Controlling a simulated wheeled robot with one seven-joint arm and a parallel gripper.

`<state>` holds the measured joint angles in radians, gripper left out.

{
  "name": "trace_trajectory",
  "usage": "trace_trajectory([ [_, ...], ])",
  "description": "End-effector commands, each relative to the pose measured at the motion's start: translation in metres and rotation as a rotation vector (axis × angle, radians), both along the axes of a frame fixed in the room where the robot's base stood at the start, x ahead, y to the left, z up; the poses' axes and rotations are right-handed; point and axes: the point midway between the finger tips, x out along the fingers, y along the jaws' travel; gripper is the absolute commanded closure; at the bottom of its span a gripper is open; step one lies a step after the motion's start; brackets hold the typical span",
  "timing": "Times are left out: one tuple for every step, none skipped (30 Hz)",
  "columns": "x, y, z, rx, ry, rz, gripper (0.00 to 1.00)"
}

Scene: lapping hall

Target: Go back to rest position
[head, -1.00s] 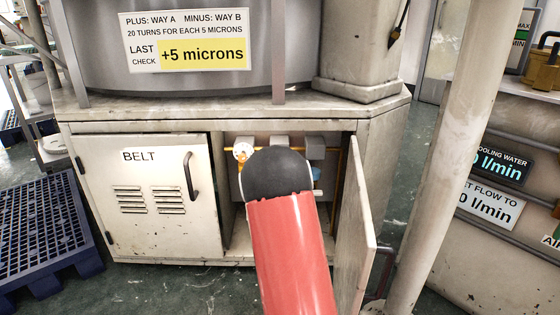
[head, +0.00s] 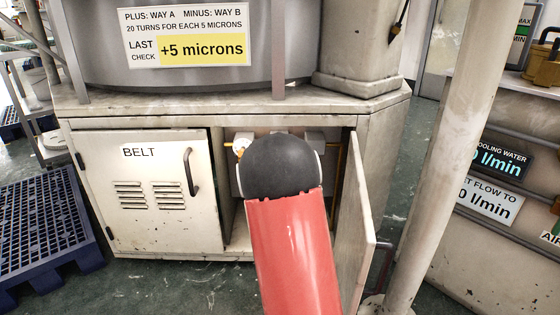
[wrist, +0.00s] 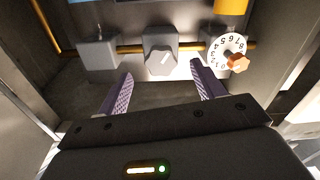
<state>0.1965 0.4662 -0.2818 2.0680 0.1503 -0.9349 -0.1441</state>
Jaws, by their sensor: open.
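In the wrist view my gripper (wrist: 160,97) is open and empty, with its two purple fingers apart. It is inside or at the mouth of the open cabinet compartment. Beyond the fingers is a grey block with a knob (wrist: 162,55) bearing a white mark, apart from the fingertips. To its right is a white numbered dial (wrist: 229,52) with an orange pointer; the dial also shows in the head view (head: 242,143). A plain grey block (wrist: 98,58) sits at the left. In the head view my red arm hides the gripper and much of the compartment.
The right cabinet door (head: 354,230) stands open beside my arm. The left BELT door (head: 150,195) is shut. A pale post (head: 440,165) stands right of the open door. A blue pallet (head: 45,230) lies at the left. An orange pipe (wrist: 190,47) runs behind the blocks.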

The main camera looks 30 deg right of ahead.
Motion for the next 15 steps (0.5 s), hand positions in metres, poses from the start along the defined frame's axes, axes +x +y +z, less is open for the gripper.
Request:
trace_trajectory([
  [-0.0036, 0.0023, 0.0005, -0.001, -0.001, 0.0, 0.33],
  [-0.0051, 0.0033, 0.0006, -0.001, -0.001, 0.0, 0.33],
  [-0.0066, 0.0041, 0.0004, -0.001, -0.001, 0.0, 0.33],
  [-0.0073, 0.0046, 0.0002, -0.001, -0.001, 0.0, 0.33],
  [-0.0076, 0.0048, 0.0001, -0.001, -0.001, 0.0, 0.33],
  [-0.0078, 0.0049, 0.0001, -0.001, -0.001, 0.0, 0.33],
  [-0.0077, 0.0048, 0.0, -0.001, -0.001, 0.0, 0.33],
  [-0.0076, 0.0048, 0.0, -0.001, -0.001, 0.0, 0.33],
  [-0.0075, 0.0047, 0.0, -0.001, -0.001, 0.0, 0.33],
  [-0.0075, 0.0047, 0.0, -0.001, -0.001, 0.0, 0.33],
  [-0.0075, 0.0047, 0.0, -0.001, -0.001, 0.0, 0.33],
  [-0.0075, 0.0047, 0.0, -0.001, -0.001, 0.0, 0.33],
  [-0.0075, 0.0047, 0.0, -0.001, -0.001, 0.0, 0.33],
  [-0.0075, 0.0047, 0.0, -0.001, -0.001, 0.0, 0.33],
  [-0.0074, 0.0046, 0.0, -0.001, -0.001, 0.0, 0.33],
])
